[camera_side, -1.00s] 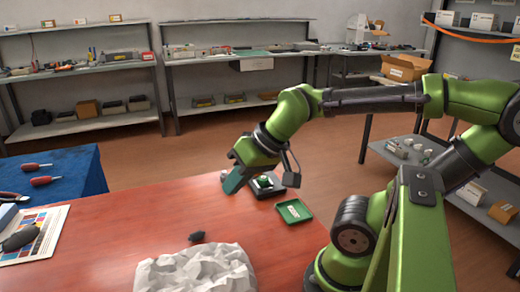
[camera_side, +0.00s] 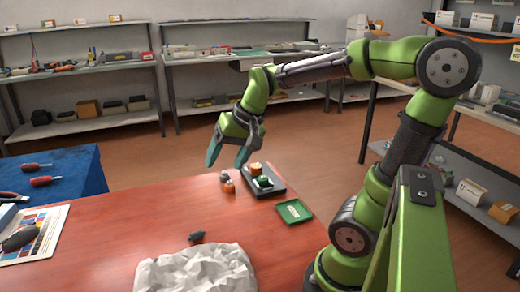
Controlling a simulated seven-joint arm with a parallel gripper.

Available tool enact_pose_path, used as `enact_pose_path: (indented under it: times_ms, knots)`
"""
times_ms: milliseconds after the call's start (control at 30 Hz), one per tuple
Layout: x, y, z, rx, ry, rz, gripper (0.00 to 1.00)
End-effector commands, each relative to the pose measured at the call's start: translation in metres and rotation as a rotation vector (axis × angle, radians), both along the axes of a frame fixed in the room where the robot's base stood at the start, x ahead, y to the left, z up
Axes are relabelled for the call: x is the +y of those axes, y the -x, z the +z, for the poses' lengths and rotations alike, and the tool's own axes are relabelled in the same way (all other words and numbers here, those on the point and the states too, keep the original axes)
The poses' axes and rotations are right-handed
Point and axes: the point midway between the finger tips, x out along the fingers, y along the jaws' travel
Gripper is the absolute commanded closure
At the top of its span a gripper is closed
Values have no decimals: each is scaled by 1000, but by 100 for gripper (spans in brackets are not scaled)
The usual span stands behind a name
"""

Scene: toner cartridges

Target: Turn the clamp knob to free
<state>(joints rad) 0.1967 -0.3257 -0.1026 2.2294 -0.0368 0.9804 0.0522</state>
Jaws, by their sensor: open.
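A dark tray-like fixture (camera_side: 277,190) lies near the far edge of the red table. On it sit a green part (camera_side: 264,182) and an orange part (camera_side: 256,169). A small grey piece (camera_side: 224,177) and a small orange piece (camera_side: 229,187) stand just left of it. I cannot tell which of these is the clamp knob or how it is turned. My gripper (camera_side: 226,163) is open and empty, in the air up and to the left of the fixture, its fingers pointing down.
A green tray with a white label (camera_side: 294,211) lies right of the fixture. Crumpled white material (camera_side: 196,272) sits at the table's front, with a small dark object (camera_side: 197,237) behind it. A blue-covered table (camera_side: 70,170) holds red-handled tools.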

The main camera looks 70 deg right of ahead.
Motion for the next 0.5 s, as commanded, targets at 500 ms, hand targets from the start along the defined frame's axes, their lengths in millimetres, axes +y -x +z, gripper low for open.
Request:
enact_pose_path:
  times_ms: [500]
  knots:
    - [-277,-57,-53,379,-206,-1117,31]
